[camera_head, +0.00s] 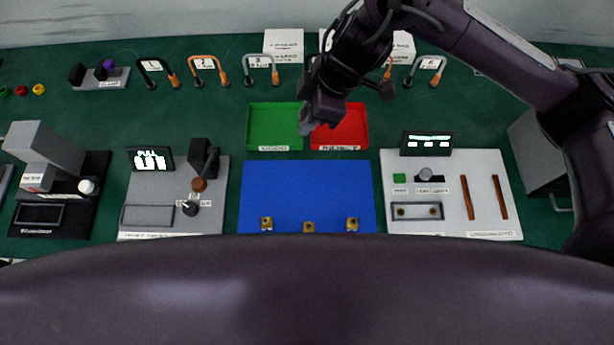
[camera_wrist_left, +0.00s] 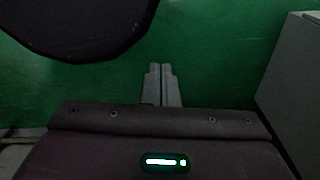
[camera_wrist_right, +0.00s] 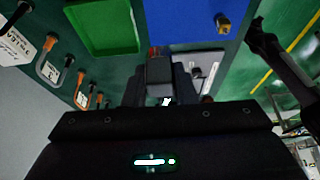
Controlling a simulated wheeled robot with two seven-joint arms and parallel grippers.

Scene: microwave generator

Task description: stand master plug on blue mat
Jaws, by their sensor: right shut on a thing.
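The blue mat (camera_head: 305,185) lies flat in the middle of the table. Small brass pieces stand near its front edge, at the left (camera_head: 266,223), middle (camera_head: 308,227) and right (camera_head: 352,224); I cannot tell which, if any, is the master plug. My right gripper (camera_head: 306,122) points down above the inner edges of the green and red trays, behind the mat. My left gripper (camera_wrist_left: 161,70) is shut and empty, away from the mat.
The green tray (camera_head: 262,128) and red tray (camera_head: 352,122) sit behind the mat. A grey panel (camera_head: 140,226) stands to its left, another panel (camera_head: 450,168) to its right. Looped cables (camera_head: 207,64) and white boxes (camera_head: 284,42) line the back.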

